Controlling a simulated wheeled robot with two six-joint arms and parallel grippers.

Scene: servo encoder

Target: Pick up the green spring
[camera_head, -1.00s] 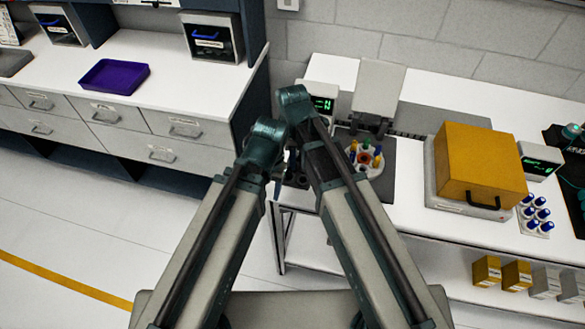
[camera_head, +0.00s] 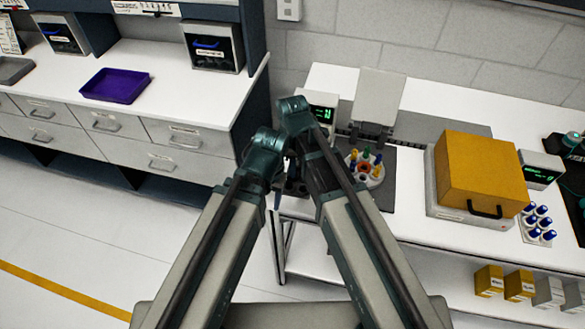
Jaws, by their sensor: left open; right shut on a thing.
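I cannot make out a green spring in the camera_head view. A round white holder (camera_head: 376,180) with several coloured pieces, one of them green (camera_head: 378,159), sits on a dark mat (camera_head: 385,194) on the right bench. My two arms rise from the bottom and meet left of the holder, at the bench's left end. My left gripper (camera_head: 277,193) is open, small and partly hidden below its wrist. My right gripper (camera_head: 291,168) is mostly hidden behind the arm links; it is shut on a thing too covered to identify.
Behind the mat stand a display box (camera_head: 322,112) and a raised grey panel (camera_head: 378,97). To the right are an orange box (camera_head: 480,172) and a rack of blue-capped vials (camera_head: 537,224). A purple tray (camera_head: 115,86) lies on the left counter.

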